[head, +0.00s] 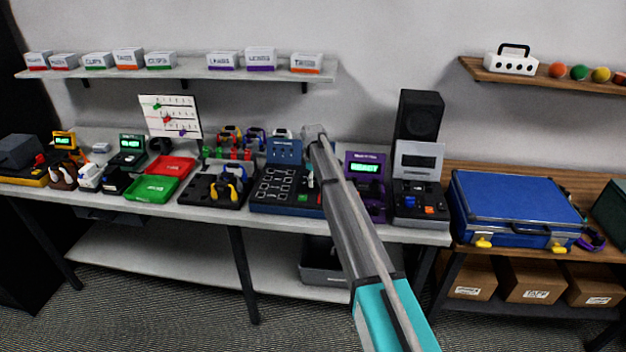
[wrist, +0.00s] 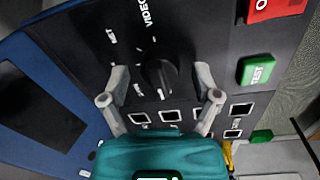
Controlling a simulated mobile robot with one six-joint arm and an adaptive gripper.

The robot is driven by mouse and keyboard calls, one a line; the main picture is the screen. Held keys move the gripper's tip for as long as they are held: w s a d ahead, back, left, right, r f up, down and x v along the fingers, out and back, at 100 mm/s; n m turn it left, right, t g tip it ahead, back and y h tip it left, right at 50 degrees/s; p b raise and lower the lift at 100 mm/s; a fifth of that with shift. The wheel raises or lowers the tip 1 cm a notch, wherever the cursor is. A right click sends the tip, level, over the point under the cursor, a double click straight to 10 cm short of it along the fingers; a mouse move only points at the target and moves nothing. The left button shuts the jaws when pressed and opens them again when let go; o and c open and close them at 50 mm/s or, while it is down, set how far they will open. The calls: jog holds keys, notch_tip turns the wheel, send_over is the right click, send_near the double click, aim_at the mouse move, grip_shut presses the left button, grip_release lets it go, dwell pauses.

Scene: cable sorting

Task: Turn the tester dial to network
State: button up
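The cable tester (head: 272,187), a dark panel in a blue case with a raised screen, stands mid-bench in the head view. In the wrist view its black dial (wrist: 160,74) shows near the centre. Which label the dial points to I cannot tell. My gripper (wrist: 160,82) is open, one grey finger on each side of the dial, with visible gaps.
A green TEST button (wrist: 258,71) and a red switch (wrist: 277,8) lie right of the dial. Several square ports (wrist: 168,116) sit below it. A purple tester (head: 366,189) stands to the right, a black tray with a coiled cable (head: 205,193) to the left.

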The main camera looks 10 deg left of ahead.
jog(key=c, duration=0.8)
jog(key=shift+a, duration=0.2)
jog(key=shift+c, duration=0.7)
jog(key=shift+d, duration=0.15)
